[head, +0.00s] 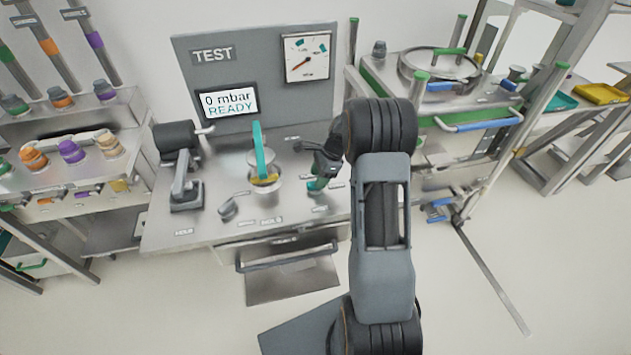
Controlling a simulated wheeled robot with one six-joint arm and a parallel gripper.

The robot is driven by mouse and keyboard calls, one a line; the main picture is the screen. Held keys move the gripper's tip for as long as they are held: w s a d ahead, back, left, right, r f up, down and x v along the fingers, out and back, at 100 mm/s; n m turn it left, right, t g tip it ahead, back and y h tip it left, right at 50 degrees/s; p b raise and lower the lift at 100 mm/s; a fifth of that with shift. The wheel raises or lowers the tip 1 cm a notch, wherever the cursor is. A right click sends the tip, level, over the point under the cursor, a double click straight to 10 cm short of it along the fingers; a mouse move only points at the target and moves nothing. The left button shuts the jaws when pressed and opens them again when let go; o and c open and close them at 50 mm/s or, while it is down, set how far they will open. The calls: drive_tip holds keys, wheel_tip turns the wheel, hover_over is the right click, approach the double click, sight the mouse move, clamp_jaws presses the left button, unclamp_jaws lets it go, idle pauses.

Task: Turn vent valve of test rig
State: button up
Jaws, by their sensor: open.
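The test rig is a steel bench (210,225) with a grey back panel (260,60) marked TEST. A small lever (228,207) is at the bench's front left.
A clamp arm (184,185) stands at the bench's left. A round vessel (265,183) with a teal upright handle (258,145) is in the middle. A drawer handle (287,258) sticks out in front. A cart (440,100) stands close on the right.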

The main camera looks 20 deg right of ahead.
drive_tip(key=shift+x, duration=1.45)
drive_tip(key=c, duration=0.9)
